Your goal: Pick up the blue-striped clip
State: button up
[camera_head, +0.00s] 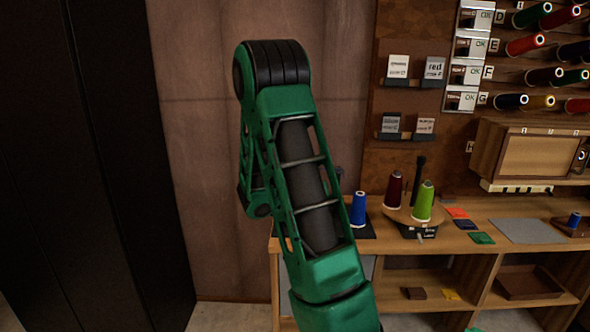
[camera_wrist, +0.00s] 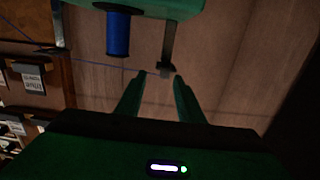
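I cannot make out a clip with blue stripes in either view. In the wrist view, my gripper (camera_wrist: 161,77) has its two green fingers apart, with a gap between the tips. A small dark piece (camera_wrist: 166,67) at the lower end of a dark upright bar shows just beyond the tips; I cannot tell whether it is a clip. Nothing is clearly held between the fingers. In the head view my green arm fills the middle, and the gripper is out of sight.
A blue spool (camera_wrist: 118,34) hangs near the fingers in the wrist view, with a thin blue thread nearby. In the head view, a wooden bench (camera_head: 459,245) carries a blue spool (camera_head: 358,209), a green spool (camera_head: 423,202) and flat coloured pieces. Spools line the wall above.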

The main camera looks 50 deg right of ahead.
jog(key=shift+w+d, duration=0.2)
jog(key=shift+w, duration=0.9)
jog(key=shift+s+d, duration=0.1)
jog(key=shift+d, duration=0.25)
grip_shut()
